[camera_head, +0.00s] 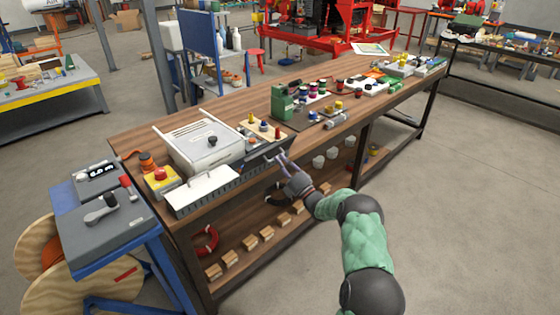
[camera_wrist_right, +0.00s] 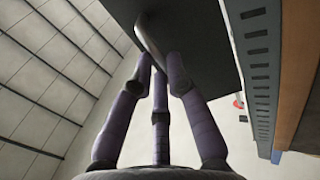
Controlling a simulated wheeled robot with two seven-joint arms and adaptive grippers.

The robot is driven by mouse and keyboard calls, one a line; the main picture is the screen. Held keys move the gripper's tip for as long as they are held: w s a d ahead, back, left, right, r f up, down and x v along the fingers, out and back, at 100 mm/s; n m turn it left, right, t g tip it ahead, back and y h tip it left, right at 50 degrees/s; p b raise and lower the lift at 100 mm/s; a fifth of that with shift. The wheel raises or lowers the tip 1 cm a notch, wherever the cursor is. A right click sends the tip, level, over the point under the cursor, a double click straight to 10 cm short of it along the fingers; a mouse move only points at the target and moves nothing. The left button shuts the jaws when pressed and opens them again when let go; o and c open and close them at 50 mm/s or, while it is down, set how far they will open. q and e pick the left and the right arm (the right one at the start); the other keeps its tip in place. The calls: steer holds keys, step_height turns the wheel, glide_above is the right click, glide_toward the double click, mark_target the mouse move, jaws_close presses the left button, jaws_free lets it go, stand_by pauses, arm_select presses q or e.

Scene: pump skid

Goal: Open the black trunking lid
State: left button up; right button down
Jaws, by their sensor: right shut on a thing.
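The black trunking lid (camera_head: 258,158) is at the front edge of the wooden bench, right of a white trunking lid (camera_head: 206,188). In the right wrist view the black lid (camera_wrist_right: 195,38) is a large dark panel with a pale bar handle (camera_wrist_right: 149,38). My right gripper (camera_head: 273,158) reaches it from the front right. In the wrist view its purple fingers (camera_wrist_right: 160,68) are closed around the handle. The grey slotted trunking wall (camera_wrist_right: 257,75) runs beside the lid. I cannot tell how far the lid is tilted. My left gripper is not in view.
A green block (camera_head: 282,103) and several small parts stand farther right. The floor at front right is clear.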

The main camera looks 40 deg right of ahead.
steer(key=shift+f, duration=0.15)
stand_by(0.3)
steer(key=c, duration=1.2)
jaws_free()
steer(key=v, duration=1.2)
steer(key=shift+f, duration=0.1)
